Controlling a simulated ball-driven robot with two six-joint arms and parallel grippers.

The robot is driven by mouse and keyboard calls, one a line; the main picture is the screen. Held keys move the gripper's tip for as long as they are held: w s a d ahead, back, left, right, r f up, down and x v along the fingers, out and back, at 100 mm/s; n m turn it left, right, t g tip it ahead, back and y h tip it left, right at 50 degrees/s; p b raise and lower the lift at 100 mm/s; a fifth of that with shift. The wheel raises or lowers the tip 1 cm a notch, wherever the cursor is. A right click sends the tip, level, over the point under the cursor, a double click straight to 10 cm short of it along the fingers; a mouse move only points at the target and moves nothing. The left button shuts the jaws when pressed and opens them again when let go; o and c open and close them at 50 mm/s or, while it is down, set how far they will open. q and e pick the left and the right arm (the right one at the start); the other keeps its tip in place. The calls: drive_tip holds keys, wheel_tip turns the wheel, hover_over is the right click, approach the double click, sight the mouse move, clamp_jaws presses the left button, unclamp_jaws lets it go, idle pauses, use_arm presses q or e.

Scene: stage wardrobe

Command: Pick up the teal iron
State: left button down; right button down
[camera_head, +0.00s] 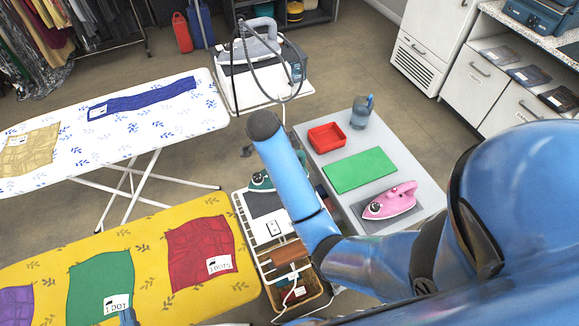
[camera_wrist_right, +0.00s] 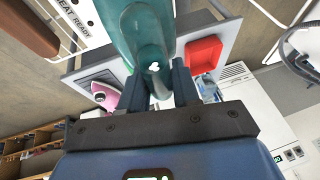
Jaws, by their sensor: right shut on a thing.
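The teal iron (camera_head: 259,182) shows partly in the head view, beside and behind my blue right arm, over a white stand (camera_head: 240,207) with a dark rest plate. In the right wrist view the teal iron (camera_wrist_right: 138,28) fills the top middle, and my right gripper (camera_wrist_right: 158,88) is shut on it. My right gripper is hidden in the head view. I cannot tell whether the iron touches the stand. Only a small tip of my left gripper (camera_head: 127,316) shows at the bottom edge, over the green cloth; its opening cannot be judged.
A grey table (camera_head: 412,177) right of the stand holds a red tray (camera_head: 327,137), a green mat (camera_head: 360,170), a pink iron (camera_head: 390,201) and a blue-grey jug (camera_head: 362,110). A yellow ironing board (camera_head: 150,235) and a white one (camera_head: 60,130) lie left. A grey iron station (camera_head: 262,65) stands behind.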

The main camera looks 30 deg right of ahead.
wheel_tip(320, 180, up, 9)
drive_tip(key=p, duration=0.6)
drive_tip(key=shift+f, duration=0.2)
drive_tip(key=shift+r+p, duration=1.15)
drive_tip(key=shift+p, duration=0.2)
